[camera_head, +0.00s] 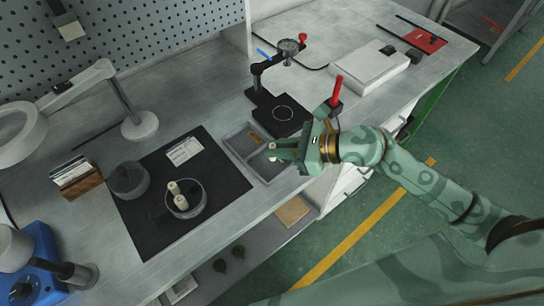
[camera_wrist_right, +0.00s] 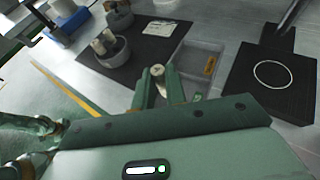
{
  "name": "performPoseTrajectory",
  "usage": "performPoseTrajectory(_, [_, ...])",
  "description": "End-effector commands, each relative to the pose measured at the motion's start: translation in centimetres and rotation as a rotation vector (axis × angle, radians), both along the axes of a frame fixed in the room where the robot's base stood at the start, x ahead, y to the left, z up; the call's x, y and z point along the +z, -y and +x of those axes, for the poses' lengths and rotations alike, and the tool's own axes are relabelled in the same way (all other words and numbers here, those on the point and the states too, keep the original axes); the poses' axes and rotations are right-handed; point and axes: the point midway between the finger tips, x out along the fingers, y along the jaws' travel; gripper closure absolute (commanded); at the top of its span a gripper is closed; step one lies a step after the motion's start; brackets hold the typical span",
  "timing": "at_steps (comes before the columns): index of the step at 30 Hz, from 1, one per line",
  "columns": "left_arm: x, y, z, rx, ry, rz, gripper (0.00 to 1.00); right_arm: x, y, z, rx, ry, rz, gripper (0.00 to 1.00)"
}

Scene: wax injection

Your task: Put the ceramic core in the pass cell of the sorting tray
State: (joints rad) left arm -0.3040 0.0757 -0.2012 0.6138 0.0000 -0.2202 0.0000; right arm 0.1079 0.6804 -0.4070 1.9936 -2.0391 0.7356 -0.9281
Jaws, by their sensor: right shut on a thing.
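My right gripper (camera_head: 281,152) is shut on a small pale ceramic core (camera_head: 271,147). In the right wrist view the core's round end (camera_wrist_right: 157,71) shows between the fingers (camera_wrist_right: 160,88). The grey sorting tray (camera_head: 233,154) lies under and just beyond the gripper, with an orange label (camera_head: 254,137) in one compartment. In the right wrist view the tray (camera_wrist_right: 203,48) is beyond the fingers; the gripper hides its near part. Two more pale cores (camera_head: 175,189) stand in a round dish (camera_head: 197,206). My left gripper is not in view.
A dark mat (camera_head: 140,221) left of the tray bears the dish, a grey round container (camera_head: 127,179) and a white card (camera_head: 184,151). A dial gauge stand (camera_head: 285,52) with a black base (camera_head: 266,113) stands behind the tray. The bench's front edge is close.

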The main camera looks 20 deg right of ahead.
Motion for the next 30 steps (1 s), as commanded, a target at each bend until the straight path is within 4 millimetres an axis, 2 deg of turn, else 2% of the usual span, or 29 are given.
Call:
performPoseTrajectory(1, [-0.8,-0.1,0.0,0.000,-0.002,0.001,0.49,-1.2,-0.1,0.7,-0.002,-0.003,0.003,1.00])
performPoseTrajectory(10, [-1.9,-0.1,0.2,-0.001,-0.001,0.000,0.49,-3.2,-0.3,2.5,-0.001,0.000,0.001,1.00])
performPoseTrajectory(15, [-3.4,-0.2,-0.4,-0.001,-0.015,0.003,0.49,-6.2,-0.3,2.5,-0.001,-0.003,0.002,1.00])
performPoseTrajectory(26, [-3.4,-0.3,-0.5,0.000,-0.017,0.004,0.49,-6.3,-0.2,2.5,0.000,0.001,0.000,1.00])
performPoseTrajectory(27, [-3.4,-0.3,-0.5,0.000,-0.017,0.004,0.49,-6.4,-0.2,2.5,0.000,0.001,0.000,0.84])
performPoseTrajectory(29, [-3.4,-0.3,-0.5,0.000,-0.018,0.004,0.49,-6.3,-0.2,2.5,0.000,0.001,0.000,0.67])
performPoseTrajectory(30, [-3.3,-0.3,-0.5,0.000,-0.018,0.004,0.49,-6.3,-0.2,2.5,0.000,0.001,0.000,0.65])
